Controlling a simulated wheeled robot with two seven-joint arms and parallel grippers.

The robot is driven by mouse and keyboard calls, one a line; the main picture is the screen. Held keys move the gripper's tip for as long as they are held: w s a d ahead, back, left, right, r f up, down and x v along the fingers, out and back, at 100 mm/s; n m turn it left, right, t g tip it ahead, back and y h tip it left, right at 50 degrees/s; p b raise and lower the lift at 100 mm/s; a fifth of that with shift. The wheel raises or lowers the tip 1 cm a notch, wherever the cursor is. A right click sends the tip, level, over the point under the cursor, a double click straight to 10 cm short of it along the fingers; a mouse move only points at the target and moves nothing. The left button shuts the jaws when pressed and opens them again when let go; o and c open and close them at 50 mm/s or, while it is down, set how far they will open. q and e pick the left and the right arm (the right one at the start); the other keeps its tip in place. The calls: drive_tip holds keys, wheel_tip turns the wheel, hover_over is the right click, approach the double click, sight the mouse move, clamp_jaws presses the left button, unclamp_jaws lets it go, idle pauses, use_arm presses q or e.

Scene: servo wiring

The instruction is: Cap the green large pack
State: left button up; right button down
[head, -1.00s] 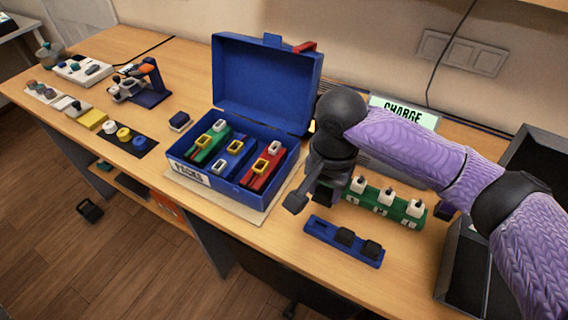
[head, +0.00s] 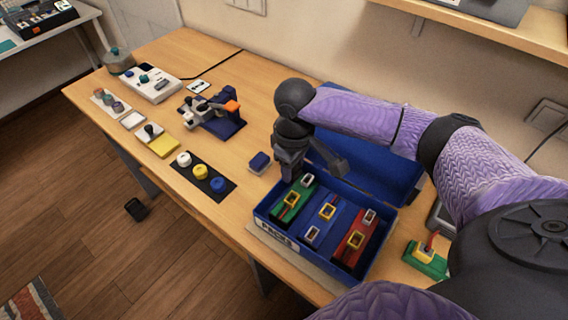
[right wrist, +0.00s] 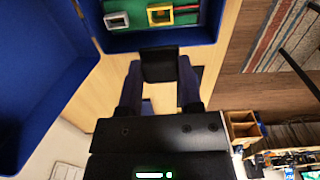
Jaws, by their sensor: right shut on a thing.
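A green pack (head: 292,199) lies at the left side of the open blue case, with a yellow frame and a grey frame on its top. It also shows at the top of the right wrist view (right wrist: 137,36). My right gripper (head: 291,172) is just above the case's back-left rim, beside the green pack. In the right wrist view its fingers (right wrist: 158,88) are shut on a black cap (right wrist: 158,65). The cap is apart from the green pack in that view. My left gripper is not in view.
The blue case (head: 262,213) also holds a blue pack (head: 325,214) and a red pack (head: 354,240). Another green block (head: 427,259) stands right of the case. A small blue block (head: 259,162) and a dark strip with coloured knobs (head: 201,174) lie to the left.

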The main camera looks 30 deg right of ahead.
sight(293, 180)
drive_tip(key=shift+s, duration=0.15)
drive_tip(key=shift+r+p, duration=0.15)
drive_tip(key=shift+p, duration=0.2)
drive_tip(key=shift+r+p, duration=0.1)
drive_tip(key=shift+p, duration=0.45)
wheel_tip(293, 180, down, 5)
drive_tip(key=b, duration=0.3)
drive_tip(key=shift+f, duration=0.65)
